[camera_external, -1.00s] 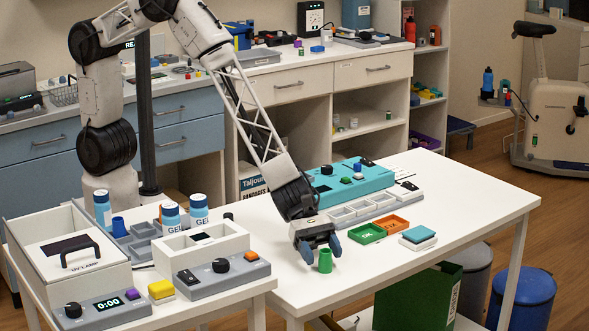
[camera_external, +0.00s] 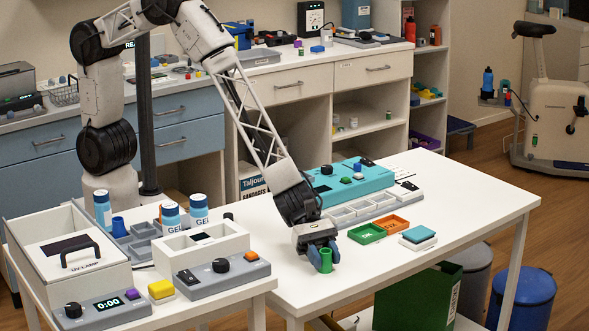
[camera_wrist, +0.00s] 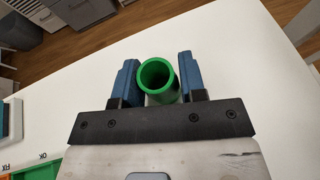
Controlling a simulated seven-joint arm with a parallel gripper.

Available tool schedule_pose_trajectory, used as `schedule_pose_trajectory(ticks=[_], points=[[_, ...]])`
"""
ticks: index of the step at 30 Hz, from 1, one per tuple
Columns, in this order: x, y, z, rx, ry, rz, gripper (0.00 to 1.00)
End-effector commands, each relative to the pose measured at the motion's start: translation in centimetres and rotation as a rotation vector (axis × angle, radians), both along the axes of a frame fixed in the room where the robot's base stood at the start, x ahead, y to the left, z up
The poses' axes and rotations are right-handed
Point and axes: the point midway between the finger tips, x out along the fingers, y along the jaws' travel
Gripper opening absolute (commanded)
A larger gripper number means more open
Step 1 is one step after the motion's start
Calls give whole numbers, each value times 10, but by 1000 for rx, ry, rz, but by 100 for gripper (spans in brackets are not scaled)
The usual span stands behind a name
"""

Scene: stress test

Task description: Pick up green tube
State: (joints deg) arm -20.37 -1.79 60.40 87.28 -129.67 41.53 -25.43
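The green tube (camera_external: 325,261) stands upright on the white table near its front edge. It also shows in the wrist view (camera_wrist: 157,77) as an open round ring with a hollow middle. My gripper (camera_external: 322,258) is low over the table with its blue fingers around the tube. In the wrist view my gripper (camera_wrist: 156,80) has one finger on each side of the tube. The fingers are still apart.
A green tray (camera_external: 367,234), an orange tray (camera_external: 392,224) and a teal-topped block (camera_external: 418,235) lie to the right. A teal device (camera_external: 350,180) and a grey compartment tray (camera_external: 357,212) stand behind. The table's right part is clear.

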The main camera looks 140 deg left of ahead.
Motion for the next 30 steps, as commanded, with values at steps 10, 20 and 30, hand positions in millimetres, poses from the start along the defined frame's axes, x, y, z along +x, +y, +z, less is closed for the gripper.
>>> schedule_pose_trajectory(ticks=[10, 20, 30], points=[[0, 0, 0, 0, 0, 0, 11], [0, 0, 10, 1, -1, 0, 11], [-13, -3, 37, -1, 0, 0, 11]])
